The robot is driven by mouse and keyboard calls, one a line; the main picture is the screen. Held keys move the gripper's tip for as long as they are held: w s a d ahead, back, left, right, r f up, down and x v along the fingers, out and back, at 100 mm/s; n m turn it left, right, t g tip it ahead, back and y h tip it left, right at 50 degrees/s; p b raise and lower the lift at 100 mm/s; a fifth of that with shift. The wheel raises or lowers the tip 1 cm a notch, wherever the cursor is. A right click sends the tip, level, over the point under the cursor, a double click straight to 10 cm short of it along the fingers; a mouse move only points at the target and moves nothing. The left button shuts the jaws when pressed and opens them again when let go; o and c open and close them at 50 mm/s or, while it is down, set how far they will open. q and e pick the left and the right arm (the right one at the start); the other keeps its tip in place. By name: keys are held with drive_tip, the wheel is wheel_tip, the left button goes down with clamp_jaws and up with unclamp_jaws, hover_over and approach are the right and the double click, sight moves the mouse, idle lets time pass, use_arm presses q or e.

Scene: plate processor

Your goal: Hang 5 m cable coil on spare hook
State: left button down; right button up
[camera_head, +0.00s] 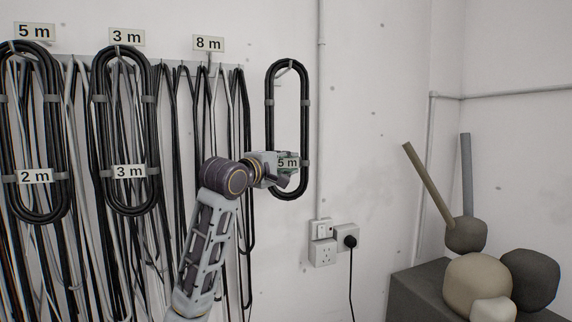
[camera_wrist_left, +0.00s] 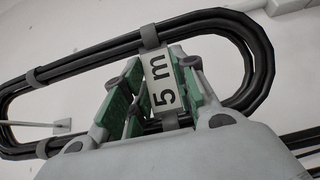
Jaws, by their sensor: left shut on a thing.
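The black cable coil (camera_head: 304,100) with the white 5 m tag (camera_head: 289,163) is a long upright loop with grey ties, close to the wall right of the cable rack. My left gripper (camera_head: 279,172) is shut on its lower part at the tag. In the left wrist view, the green-padded fingers (camera_wrist_left: 160,80) are on either side of the tag, and the coil (camera_wrist_left: 90,63) stretches left and right. A light hook (camera_head: 285,69) shows inside the coil's top end. It also shows in the wrist view (camera_wrist_left: 50,125). Whether the coil rests on it is unclear.
A coil tagged 2 m (camera_head: 52,120) hangs under the 5 m sign (camera_head: 34,31), and a coil tagged 3 m (camera_head: 152,120) under the 3 m sign (camera_head: 127,37). Loose cables hang near the 8 m sign (camera_head: 208,43). A conduit (camera_head: 319,120) and sockets (camera_head: 322,253) are right.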

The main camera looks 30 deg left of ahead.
use_arm(q)
drive_tip(key=shift+r, duration=0.1)
drive_tip(key=c, duration=1.1)
unclamp_jaws()
drive_tip(key=shift+o, duration=0.2)
drive_tip(key=s, duration=1.2)
drive_tip(key=shift+a, duration=0.45)
